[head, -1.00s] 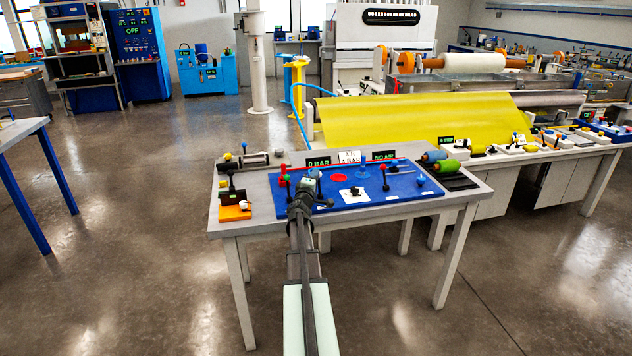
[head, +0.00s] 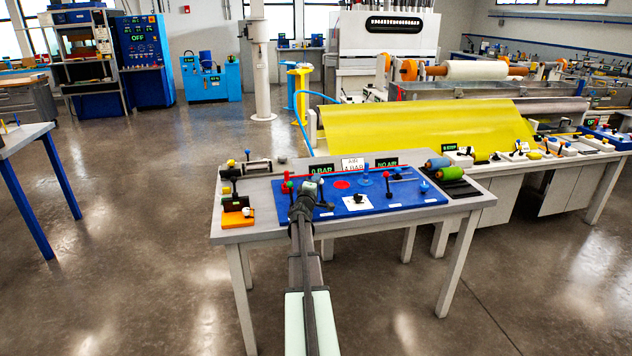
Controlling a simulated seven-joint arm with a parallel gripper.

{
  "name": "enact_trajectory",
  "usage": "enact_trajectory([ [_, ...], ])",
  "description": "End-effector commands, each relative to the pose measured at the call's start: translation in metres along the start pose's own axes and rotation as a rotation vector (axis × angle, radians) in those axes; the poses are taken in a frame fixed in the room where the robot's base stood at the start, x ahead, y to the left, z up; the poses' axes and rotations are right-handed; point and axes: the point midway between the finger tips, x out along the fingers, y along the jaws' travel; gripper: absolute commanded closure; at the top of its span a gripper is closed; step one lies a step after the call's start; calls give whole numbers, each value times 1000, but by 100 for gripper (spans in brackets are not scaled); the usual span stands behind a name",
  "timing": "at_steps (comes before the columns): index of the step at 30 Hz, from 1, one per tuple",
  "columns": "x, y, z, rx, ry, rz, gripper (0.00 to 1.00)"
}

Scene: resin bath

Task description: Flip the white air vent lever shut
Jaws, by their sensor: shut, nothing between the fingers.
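The blue control panel (head: 425,190) lies on the grey table with several small levers and knobs. My gripper (head: 312,190) is shut and empty, above the panel's left part. My gripper and arm hide some of the panel there. I cannot pick out the white air vent lever for sure, nor its position. A white plate with a dark knob (head: 357,201) sits right of my gripper. A lever with a red knob (head: 387,180) stands upright further right.
An orange block with a black stand (head: 236,219) is on the table's left. A yellow sheet (head: 430,128) hangs behind.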

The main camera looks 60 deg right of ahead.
Motion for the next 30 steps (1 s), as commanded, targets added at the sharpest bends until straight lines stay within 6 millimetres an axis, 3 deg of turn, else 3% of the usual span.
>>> enact_trajectory([
  [11,-12,9,-1,1,1,0,100],
  [24,-77,60,-11,2,2,1,100],
  [30,-98,78,-14,2,1,1,100],
])
